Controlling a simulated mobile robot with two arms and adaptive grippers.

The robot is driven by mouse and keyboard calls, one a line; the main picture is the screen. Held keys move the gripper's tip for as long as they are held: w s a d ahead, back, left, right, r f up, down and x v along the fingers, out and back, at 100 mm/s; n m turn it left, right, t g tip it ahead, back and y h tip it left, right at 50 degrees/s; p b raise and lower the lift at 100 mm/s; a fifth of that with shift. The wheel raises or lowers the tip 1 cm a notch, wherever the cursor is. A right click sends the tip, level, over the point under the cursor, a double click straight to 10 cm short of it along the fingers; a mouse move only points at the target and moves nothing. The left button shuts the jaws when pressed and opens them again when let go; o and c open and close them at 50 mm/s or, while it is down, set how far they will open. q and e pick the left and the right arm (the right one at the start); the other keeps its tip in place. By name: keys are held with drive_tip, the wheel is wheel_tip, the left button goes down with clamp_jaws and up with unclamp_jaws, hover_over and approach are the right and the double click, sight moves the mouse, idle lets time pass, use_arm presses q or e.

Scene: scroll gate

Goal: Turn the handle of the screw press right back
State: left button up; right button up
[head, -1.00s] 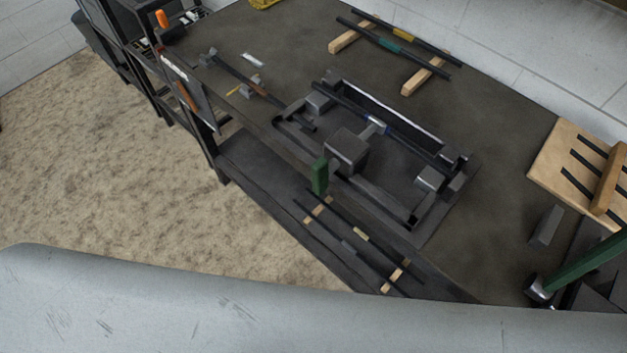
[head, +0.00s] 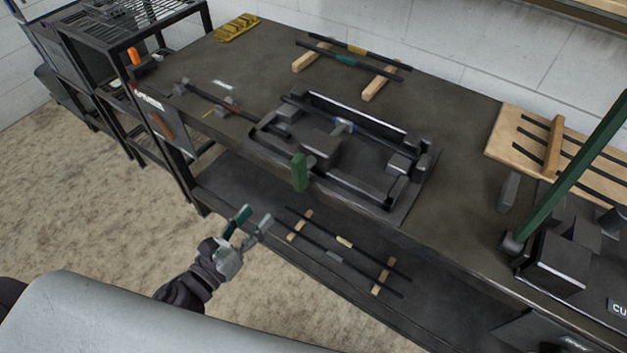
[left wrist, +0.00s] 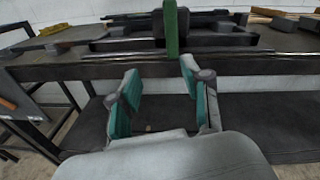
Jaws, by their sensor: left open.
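The screw press (head: 398,190) is a dark rectangular frame with grey blocks, lying on the workbench. Its green handle (head: 300,172) stands upright at the press's front edge, near the bench edge. The handle also shows in the left wrist view (left wrist: 171,30), beyond the fingers and near the middle. My left gripper (head: 256,217) is open and empty, in front of the bench, below and to the left of the handle. In the left wrist view its two green-padded fingers (left wrist: 160,92) are spread apart and do not touch the handle. My right gripper is not in view.
The dark workbench (head: 470,225) has a lower shelf with rods on wooden blocks (head: 384,275). More rods (head: 345,60) lie at the back. A green lever (head: 575,165) rises at the right beside a slotted wooden board (head: 495,140). The floor at left is clear.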

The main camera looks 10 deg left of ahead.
sight(294, 172)
use_arm(q)
drive_tip(key=w+d+r+m+p, duration=0.1)
drive_tip(key=w+d, duration=0.1)
drive_tip(key=w, duration=0.2)
drive_tip(key=w+d+r+p, duration=0.1)
drive_tip(key=w+d+p, duration=0.1)
drive_tip(key=w, duration=0.1)
drive_tip(key=w+d+r+m+h+p, duration=0.1)
drive_tip(key=w+p, duration=0.1)
drive_tip(key=w, duration=0.2)
drive_tip(key=shift+w+d+r+m, duration=0.25)
drive_tip(key=shift+w+d+m, duration=0.05)
drive_tip(key=shift+d, duration=0.1)
drive_tip(key=shift+w+d+f, duration=0.1)
drive_tip(key=shift+w+d, duration=0.05)
drive_tip(key=shift+w, duration=0.3)
clamp_jaws()
